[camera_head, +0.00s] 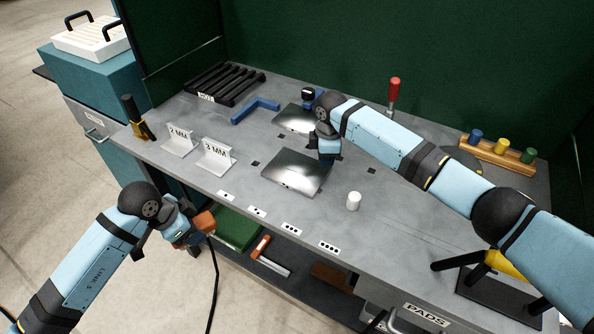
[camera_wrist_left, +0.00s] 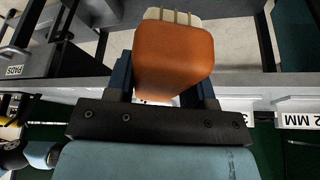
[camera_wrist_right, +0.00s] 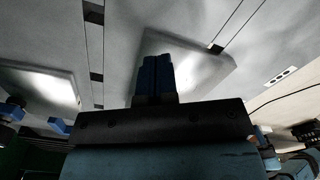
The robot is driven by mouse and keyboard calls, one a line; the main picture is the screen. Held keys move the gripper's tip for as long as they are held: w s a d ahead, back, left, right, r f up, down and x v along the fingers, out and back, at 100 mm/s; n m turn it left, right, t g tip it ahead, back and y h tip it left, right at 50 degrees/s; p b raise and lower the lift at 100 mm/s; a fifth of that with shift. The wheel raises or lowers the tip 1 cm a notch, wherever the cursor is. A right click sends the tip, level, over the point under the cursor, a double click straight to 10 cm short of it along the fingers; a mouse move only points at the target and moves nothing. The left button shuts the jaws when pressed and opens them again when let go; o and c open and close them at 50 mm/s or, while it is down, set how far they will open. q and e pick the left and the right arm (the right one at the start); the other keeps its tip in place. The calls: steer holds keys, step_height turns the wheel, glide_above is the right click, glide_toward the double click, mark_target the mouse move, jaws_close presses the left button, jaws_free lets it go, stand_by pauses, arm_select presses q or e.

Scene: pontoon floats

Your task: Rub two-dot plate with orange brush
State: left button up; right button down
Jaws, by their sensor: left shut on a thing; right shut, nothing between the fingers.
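My left gripper (camera_head: 190,232) is shut on the orange brush (camera_head: 205,221), held off the bench's front edge at lower left. The brush's orange body (camera_wrist_left: 173,55) and pale bristles fill the upper middle of the left wrist view. A shiny metal plate (camera_head: 296,174) lies mid-bench; a second plate (camera_head: 292,120) lies behind it. Dot labels line the front edge, including a two-dot label (camera_head: 257,211); I cannot tell which plate it marks. My right gripper (camera_head: 327,162) is shut and empty at the nearer plate's right back corner. Its closed fingers (camera_wrist_right: 156,76) overlap that plate in the right wrist view.
A white cylinder (camera_head: 353,201) stands right of the nearer plate. "2 MM" (camera_head: 178,141) and "3 MM" (camera_head: 214,156) holders stand left. A blue angle piece (camera_head: 255,110), black rack (camera_head: 224,84), red-handled tool (camera_head: 393,93) and wooden peg block (camera_head: 497,153) stand farther back.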

arm_select(q)
steer(key=shift+f+b, duration=0.3)
steer(key=shift+b, duration=0.05)
arm_select(e)
steer(key=shift+f, duration=1)
steer(key=shift+r, duration=0.1)
